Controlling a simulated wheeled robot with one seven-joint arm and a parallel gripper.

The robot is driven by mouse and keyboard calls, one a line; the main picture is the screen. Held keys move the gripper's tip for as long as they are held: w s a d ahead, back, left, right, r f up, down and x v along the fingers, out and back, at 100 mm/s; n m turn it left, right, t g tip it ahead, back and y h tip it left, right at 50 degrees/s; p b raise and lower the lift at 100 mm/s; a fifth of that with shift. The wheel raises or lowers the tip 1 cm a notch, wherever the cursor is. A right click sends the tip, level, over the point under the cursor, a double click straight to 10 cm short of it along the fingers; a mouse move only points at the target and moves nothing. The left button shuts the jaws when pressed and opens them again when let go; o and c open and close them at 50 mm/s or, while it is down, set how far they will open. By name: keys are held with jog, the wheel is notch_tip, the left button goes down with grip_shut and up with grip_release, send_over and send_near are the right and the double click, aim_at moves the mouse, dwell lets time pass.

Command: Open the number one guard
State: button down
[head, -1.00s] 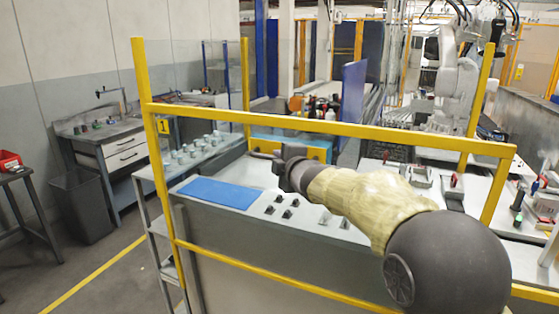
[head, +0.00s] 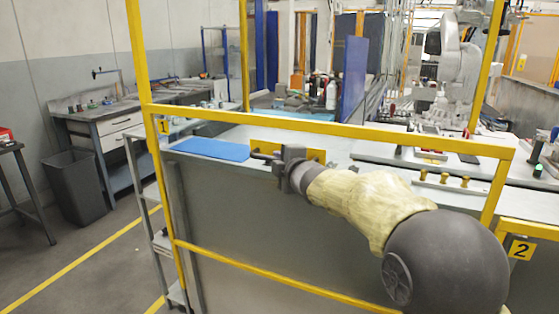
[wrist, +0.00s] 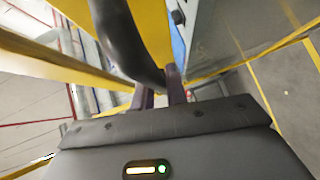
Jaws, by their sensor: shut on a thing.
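The number one guard is a yellow-framed panel with a clear upper part, and its rail (head: 330,125) crosses the head view. A yellow "1" plate (head: 163,127) sits at its upper left. My gripper (head: 268,157) is at a dark handle in front of a yellow plate (head: 318,155) on the guard. In the wrist view the dark curved handle (wrist: 125,45) runs to between my fingers (wrist: 160,92), which are shut on it. The exact contact is partly hidden by the handle.
A neighbouring guard with a "2" plate (head: 520,250) stands at lower right. Behind the guard are a bench with a blue mat (head: 210,149) and a white robot arm (head: 455,75). A grey bin (head: 73,188) stands left; the floor between is clear.

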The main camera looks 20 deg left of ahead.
jog(key=b, duration=1.4)
send_near(280, 213)
jog(key=w+a+r, duration=0.2)
jog(key=w+a, duration=0.1)
jog(key=a, duration=0.2)
jog(key=shift+s+d+f, duration=0.1)
jog(key=c, duration=1.4)
grip_release()
jog(key=shift+s, duration=0.1)
jog(key=p+v, duration=0.1)
jog(key=v, duration=1.6)
jog(key=shift+p, duration=0.35)
jog(key=shift+d, duration=0.15)
